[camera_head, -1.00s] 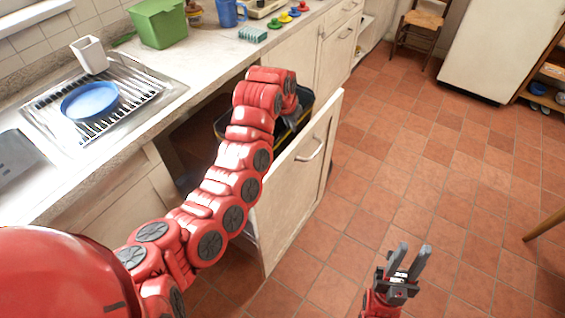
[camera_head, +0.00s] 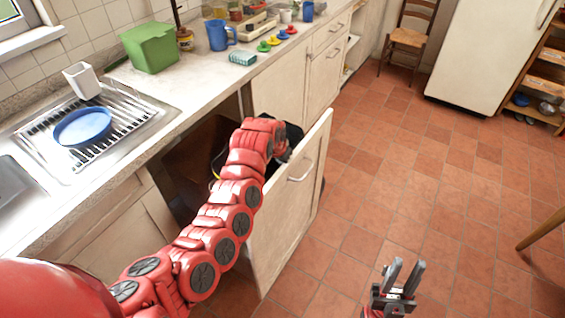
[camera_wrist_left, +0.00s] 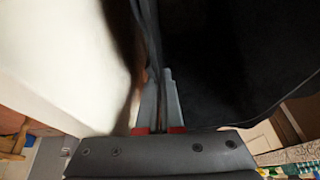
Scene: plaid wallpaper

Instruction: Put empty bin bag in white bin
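A black bin bag (camera_head: 294,133) shows behind the pulled-out cream cabinet door (camera_head: 290,200), mostly hidden by my left arm. It fills much of the left wrist view as a dark sheet (camera_wrist_left: 220,60). My left gripper (camera_head: 280,150) is just inside the door's top edge. In the left wrist view its fingers (camera_wrist_left: 160,85) are close together with a thin dark fold of the bag between them. The bin inside the cabinet is mostly hidden; a yellow edge (camera_head: 217,165) shows left of my arm. I see no white bin. My right gripper (camera_head: 404,274) is open and empty above the floor.
A chair (camera_head: 408,38) and a white fridge (camera_head: 487,55) stand at the back. The tiled floor (camera_head: 420,180) is largely clear.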

